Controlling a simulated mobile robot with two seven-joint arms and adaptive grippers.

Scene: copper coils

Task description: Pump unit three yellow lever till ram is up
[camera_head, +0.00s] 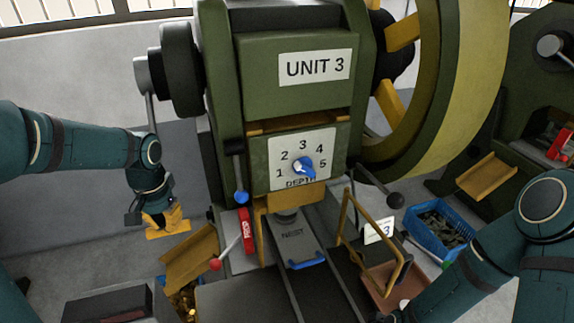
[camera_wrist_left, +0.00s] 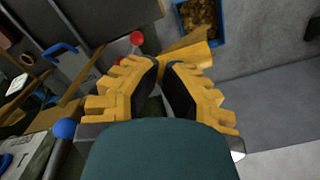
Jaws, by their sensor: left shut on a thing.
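The press marked UNIT 3 (camera_head: 314,67) stands in the middle of the head view. A grey lever rod (camera_head: 150,108) hangs from the dark hub on its left side and passes behind my left wrist. My left gripper (camera_head: 166,224) is at the rod's lower end, shut on what appears to be the lever's grip. The grip itself is hidden, so its yellow colour does not show. The gripper's yellow fingers also show in the left wrist view (camera_wrist_left: 163,75). The ram (camera_head: 286,214) shows as a short grey end above the nest plate (camera_head: 291,240). My right gripper is out of view.
A blue-knobbed lever (camera_head: 240,196) and a red-knobbed lever (camera_head: 216,265) are right of my left gripper. A yellow chute (camera_head: 192,254) lies below it. A hinged guard frame (camera_head: 347,222) and blue bin (camera_head: 420,238) are at right. Floor left of the gripper is clear.

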